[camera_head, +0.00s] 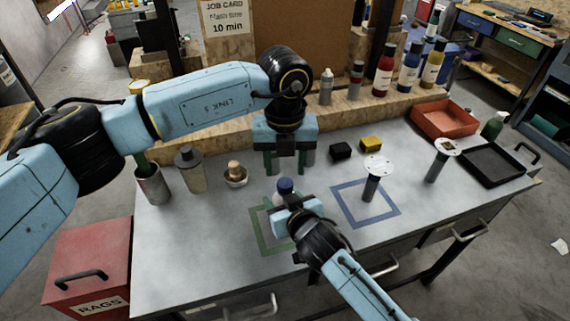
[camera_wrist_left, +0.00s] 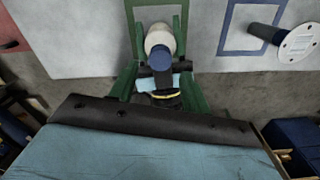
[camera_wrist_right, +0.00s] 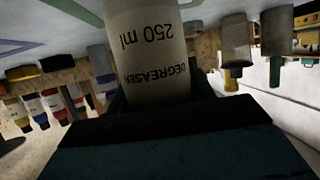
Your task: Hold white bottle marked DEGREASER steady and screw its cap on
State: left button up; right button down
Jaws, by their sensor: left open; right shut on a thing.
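The white bottle (camera_wrist_right: 150,45), marked DEGREASER and 250 ml, fills the top middle of the right wrist view. My right gripper (camera_head: 291,203) is shut on it, over the green outlined square on the bench. A blue cap (camera_head: 285,185) sits at the bottle's top; I cannot tell how tightly. In the left wrist view the cap (camera_wrist_left: 160,59) lies in line with the white bottle (camera_wrist_left: 158,37). My left gripper (camera_head: 289,168) is open and points down just above the cap, its fingers apart. The gripper hides much of the bottle in the head view.
A disc-topped tool (camera_head: 374,180) stands by the blue square, another (camera_head: 440,160) further right. Black (camera_head: 341,151) and yellow (camera_head: 371,143) blocks lie behind. Trays (camera_head: 445,119) are right.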

aim_at(285, 182)
pick_arm(q)
jog(key=shift+r+n, duration=1.6)
jog(key=shift+r, duration=0.1)
jog(key=shift+f, duration=4.05)
jog(key=c, duration=1)
jog(key=shift+m, duration=1.6)
jog(key=o, duration=1.1)
